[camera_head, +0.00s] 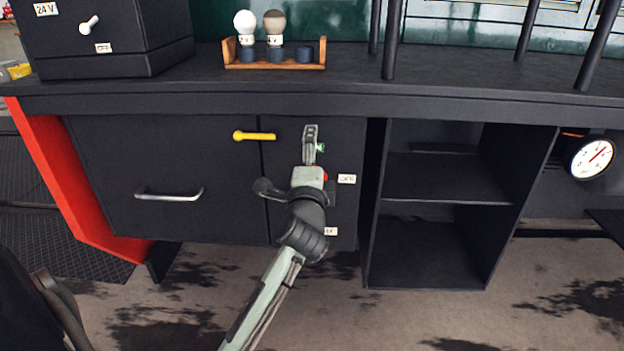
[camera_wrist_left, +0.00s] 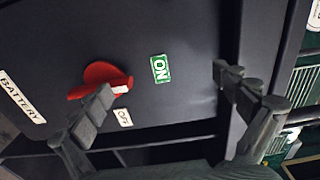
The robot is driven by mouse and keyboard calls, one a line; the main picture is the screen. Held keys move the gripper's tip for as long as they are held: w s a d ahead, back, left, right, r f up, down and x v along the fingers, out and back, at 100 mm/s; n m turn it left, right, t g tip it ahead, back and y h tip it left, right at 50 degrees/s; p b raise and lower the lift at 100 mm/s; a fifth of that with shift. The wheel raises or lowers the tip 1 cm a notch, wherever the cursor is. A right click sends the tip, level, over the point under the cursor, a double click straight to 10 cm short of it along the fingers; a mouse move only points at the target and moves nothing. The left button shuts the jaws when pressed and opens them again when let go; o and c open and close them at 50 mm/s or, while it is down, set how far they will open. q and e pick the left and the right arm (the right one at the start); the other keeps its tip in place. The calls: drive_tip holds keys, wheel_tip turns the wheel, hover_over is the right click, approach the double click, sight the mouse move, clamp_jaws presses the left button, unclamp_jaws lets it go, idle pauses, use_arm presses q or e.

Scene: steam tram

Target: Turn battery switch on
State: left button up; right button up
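The red battery switch (camera_wrist_left: 96,72) is a rotary knob on a dark panel. Its white pointer tip (camera_wrist_left: 120,89) points between the green ON label (camera_wrist_left: 160,68) and the white OFF label (camera_wrist_left: 124,117). A BATTERY label (camera_wrist_left: 20,97) is at the left. My left gripper (camera_wrist_left: 164,80) is open, with one finger overlapping the knob near its pointer and the other well apart; contact is unclear. In the head view my left gripper (camera_head: 311,132) is in front of the cabinet and hides most of the switch. My right gripper is not in view.
A yellow handle (camera_head: 254,136) and a metal drawer handle (camera_head: 169,195) are left of the gripper. Open shelves (camera_head: 445,178) and a round gauge (camera_head: 592,158) are to the right. Above, the countertop (camera_head: 350,68) holds a wooden rack (camera_head: 275,62) and a 24 V box (camera_head: 105,35).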

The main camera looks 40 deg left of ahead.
use_arm(q)
drive_tip(key=shift+r, duration=1.1)
drive_tip(key=v, duration=0.9)
drive_tip(key=shift+p, duration=0.35)
